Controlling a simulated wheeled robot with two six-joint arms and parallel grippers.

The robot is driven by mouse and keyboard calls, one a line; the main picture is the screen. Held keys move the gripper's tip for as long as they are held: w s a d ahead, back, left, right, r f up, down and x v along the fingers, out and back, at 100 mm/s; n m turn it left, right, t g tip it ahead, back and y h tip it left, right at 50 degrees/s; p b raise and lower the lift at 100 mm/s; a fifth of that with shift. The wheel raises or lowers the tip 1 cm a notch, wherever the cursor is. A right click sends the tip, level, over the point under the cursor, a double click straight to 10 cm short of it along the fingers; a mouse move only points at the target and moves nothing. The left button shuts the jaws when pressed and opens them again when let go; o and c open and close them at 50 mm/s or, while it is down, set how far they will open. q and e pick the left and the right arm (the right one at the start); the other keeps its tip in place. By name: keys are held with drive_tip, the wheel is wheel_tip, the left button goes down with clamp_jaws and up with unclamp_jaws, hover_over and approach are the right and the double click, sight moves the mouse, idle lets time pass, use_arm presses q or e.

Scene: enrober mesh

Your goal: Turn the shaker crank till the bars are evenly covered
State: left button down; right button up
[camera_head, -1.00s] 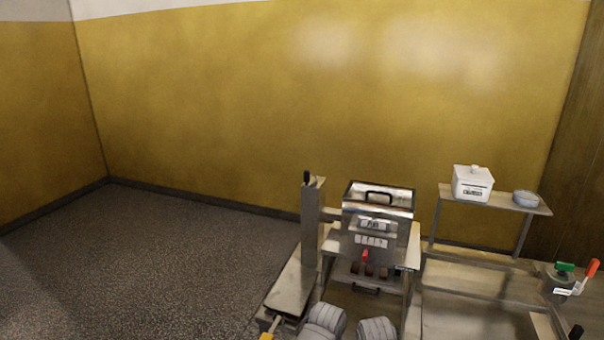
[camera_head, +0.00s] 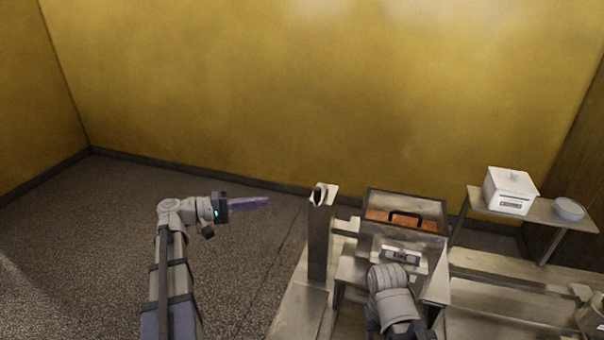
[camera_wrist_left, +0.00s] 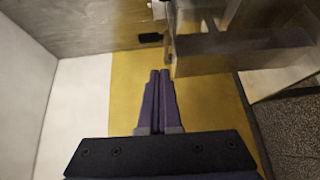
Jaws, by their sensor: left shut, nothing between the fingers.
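My left gripper (camera_head: 267,202) is stretched out over the floor, left of the metal machine (camera_head: 404,213), with its purple fingers shut and empty. The shut fingers (camera_wrist_left: 160,74) also show in the left wrist view. A metal post (camera_head: 319,245) with a dark handle (camera_head: 319,194) on top stands between the gripper and the machine, apart from the fingers. In the wrist view a black grip (camera_wrist_left: 150,38) lies just beyond the fingertips, not touching. I cannot make out the bars; a brown-orange surface shows at the machine's top.
My grey arm link covers the machine's front. The floor (camera_head: 100,220) at the left is clear, with yellow walls behind.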

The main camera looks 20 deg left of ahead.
use_arm(q)
drive_tip(key=r+x, duration=0.2)
drive_tip(key=x, duration=0.9)
drive_tip(key=shift+s+d+t, duration=0.2)
drive_tip(key=shift+d+t, duration=0.2)
drive_tip(key=shift+d, duration=0.05)
drive_tip(key=shift+s+d+r, duration=0.1)
drive_tip(key=shift+r, duration=0.05)
drive_tip(key=shift+s+d+n+t+y, duration=0.15)
drive_tip(key=shift+d+n+t+y, duration=0.2)
drive_tip(key=shift+n+t, duration=0.15)
